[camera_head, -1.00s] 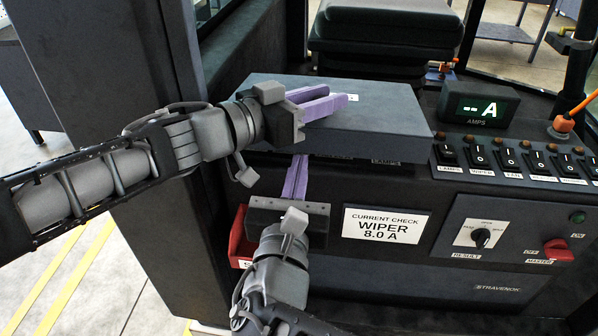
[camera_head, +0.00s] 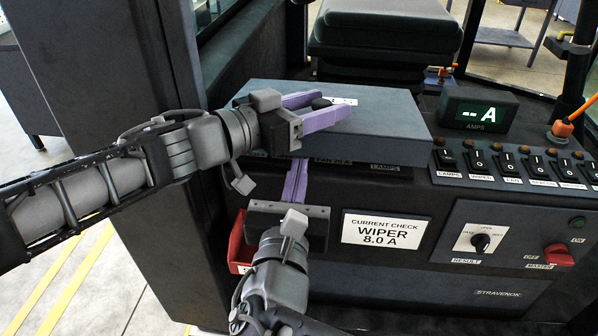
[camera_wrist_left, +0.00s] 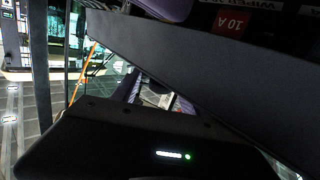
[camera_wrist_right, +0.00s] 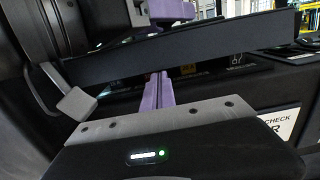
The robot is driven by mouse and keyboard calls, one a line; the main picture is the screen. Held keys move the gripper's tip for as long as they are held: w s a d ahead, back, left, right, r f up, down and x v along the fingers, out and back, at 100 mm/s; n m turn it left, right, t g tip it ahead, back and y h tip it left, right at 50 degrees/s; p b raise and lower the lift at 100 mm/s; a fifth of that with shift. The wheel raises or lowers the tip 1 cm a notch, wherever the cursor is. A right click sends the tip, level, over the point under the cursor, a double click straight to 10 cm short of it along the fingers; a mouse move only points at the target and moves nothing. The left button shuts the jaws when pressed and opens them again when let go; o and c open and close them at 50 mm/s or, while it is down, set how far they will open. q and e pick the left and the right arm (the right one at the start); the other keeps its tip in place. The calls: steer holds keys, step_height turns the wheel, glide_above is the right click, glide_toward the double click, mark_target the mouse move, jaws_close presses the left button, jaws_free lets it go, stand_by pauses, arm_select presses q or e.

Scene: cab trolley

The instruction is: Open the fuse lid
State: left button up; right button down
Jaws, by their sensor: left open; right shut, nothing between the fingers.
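The fuse lid (camera_head: 385,115) is a flat dark grey cover on the console, with a dark knob (camera_head: 320,103) and a white label on top. A gap shows under its front edge, with fuse labels (camera_head: 335,162) visible there. My left gripper (camera_head: 333,104) is open over the lid's left part, its purple fingers on either side of the knob; contact cannot be told. My right gripper (camera_head: 297,165) is shut and empty, pointing up at the lid's front edge. Its tips are hidden at or under that edge, also in the right wrist view (camera_wrist_right: 157,85).
A red bin (camera_head: 240,245) hangs left of my right gripper. A WIPER 8.0 A card (camera_head: 383,229) is on the console front. Rocker switches (camera_head: 508,162), an amps display (camera_head: 478,110) and a red master knob (camera_head: 558,255) are to the right. A seat (camera_head: 385,35) stands behind.

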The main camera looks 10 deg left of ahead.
arm_select(q)
steer(key=v, duration=0.6)
steer(key=shift+s+a+f, duration=0.1)
steer(key=shift+a, duration=0.2)
steer(key=shift+s+a, duration=0.15)
steer(key=shift+s, duration=0.1)
arm_select(e)
steer(key=shift+r, duration=0.25)
